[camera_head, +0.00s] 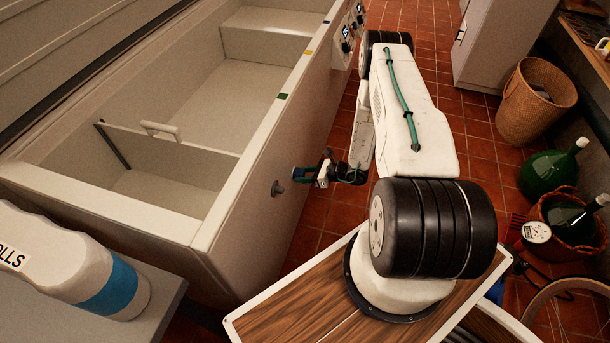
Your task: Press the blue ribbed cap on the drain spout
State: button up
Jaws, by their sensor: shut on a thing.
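The drain spout (277,188) is a small grey stub that sticks out of the chest freezer's outer side wall. My gripper (307,174) is just to the right of the spout in the picture, beside the wall and above the tiled floor. It is shut on the blue ribbed cap (298,173), of which only a small dark blue part shows at the jaws. The cap looks apart from the spout, with a small gap between them. The cap's ribs and its exact tilt are too small to tell.
The open chest freezer (264,150) is empty, with a divider inside. A wicker basket (535,105) and green demijohns (548,173) stand at right. Red tiled floor is free beside the freezer.

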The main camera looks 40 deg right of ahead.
jog(key=o, duration=0.9)
jog(key=v, duration=0.7)
jog(key=shift+s+d+r, duration=0.15)
jog(key=shift+s+r, duration=0.05)
jog(key=shift+s, duration=0.05)
